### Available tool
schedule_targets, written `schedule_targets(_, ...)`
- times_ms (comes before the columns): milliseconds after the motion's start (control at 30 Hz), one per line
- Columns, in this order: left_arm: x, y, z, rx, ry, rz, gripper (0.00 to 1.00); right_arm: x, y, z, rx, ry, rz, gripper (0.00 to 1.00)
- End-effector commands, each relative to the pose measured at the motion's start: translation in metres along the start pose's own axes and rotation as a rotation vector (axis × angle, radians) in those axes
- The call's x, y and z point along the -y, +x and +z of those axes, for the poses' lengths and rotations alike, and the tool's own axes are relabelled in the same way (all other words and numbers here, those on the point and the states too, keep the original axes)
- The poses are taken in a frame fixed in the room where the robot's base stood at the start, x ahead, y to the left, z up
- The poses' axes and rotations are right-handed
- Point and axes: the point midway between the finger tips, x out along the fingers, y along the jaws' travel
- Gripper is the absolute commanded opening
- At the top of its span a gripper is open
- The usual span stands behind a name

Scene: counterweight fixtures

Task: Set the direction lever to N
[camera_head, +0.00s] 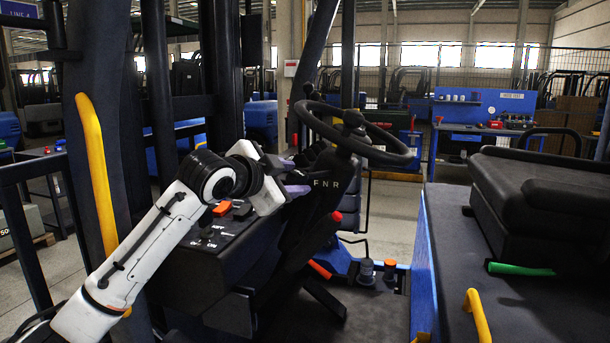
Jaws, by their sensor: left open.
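The steering column (318,210) carries the white letters F, N and R below the steering wheel (360,135). A dark lever-like shape (313,153) sits under the left side of the wheel; I cannot make out clearly which letter it stands at. My left gripper (297,177) is at the left of the column, just left of the letters, with its fingertips spread apart and pointing right. The dark shape is close to the fingertips; I cannot tell whether they touch. My right gripper is not in view.
A dark console (215,240) with an orange-red switch (222,208) lies below my left gripper. A red knob (337,216) is on the column. A yellow grab handle (97,170) stands at the left. The black seat (545,190) is at the right.

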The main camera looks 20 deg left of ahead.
Motion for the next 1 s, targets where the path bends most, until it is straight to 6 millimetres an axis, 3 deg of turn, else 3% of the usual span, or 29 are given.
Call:
schedule_targets(100,0.001,0.022,-0.002,0.001,-0.001,0.001,0.4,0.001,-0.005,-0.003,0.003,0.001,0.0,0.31)
schedule_targets(300,0.0,0.046,-0.001,0.001,0.0,0.001,0.4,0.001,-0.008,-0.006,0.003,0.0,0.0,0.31)
schedule_targets(733,0.0,0.055,0.0,0.0,0.001,0.0,0.4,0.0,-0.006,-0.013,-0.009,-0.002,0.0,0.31)
schedule_targets(1000,0.0,0.055,0.0,0.0,0.001,0.0,0.0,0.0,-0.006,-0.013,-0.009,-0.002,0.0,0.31)
